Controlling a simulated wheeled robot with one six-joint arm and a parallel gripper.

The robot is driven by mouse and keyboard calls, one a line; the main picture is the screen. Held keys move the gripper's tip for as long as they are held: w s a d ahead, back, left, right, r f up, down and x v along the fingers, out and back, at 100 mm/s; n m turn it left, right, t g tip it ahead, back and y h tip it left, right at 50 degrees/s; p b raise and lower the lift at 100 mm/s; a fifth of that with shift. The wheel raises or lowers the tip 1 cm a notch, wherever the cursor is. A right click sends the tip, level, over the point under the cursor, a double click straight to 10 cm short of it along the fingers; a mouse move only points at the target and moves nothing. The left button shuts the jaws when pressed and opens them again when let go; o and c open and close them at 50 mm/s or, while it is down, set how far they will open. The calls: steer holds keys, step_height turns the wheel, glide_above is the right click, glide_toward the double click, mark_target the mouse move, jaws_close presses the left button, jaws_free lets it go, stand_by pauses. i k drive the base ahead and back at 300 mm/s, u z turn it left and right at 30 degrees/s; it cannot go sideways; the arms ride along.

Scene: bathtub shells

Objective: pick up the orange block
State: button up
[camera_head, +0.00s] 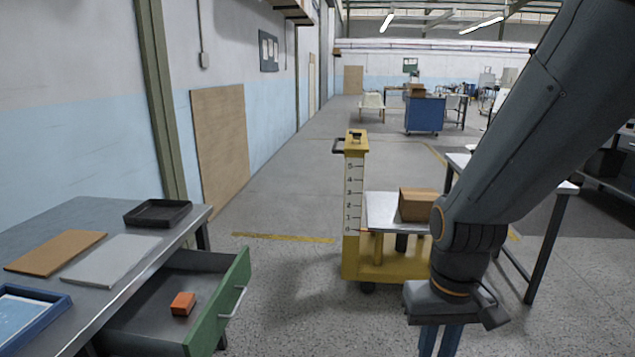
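The orange block (183,304) lies inside the open drawer (214,316) of the grey workbench at the lower left. The drawer has a green front with a pale handle and is pulled out to the right. My gripper (440,342) hangs at the bottom of the picture, well to the right of the drawer and apart from the block. Its two bluish fingers point down and run off the bottom edge, so their tips are hidden. Nothing shows between the visible parts of the fingers.
The workbench top (75,215) holds a black tray (157,213), brown and grey sheets, and a blue-rimmed tray (30,312). A yellow cart (385,262) carrying a cardboard box (417,204) stands behind my arm. Open grey floor lies between drawer and cart.

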mark_target(183, 306)
steer(key=u, duration=1.35)
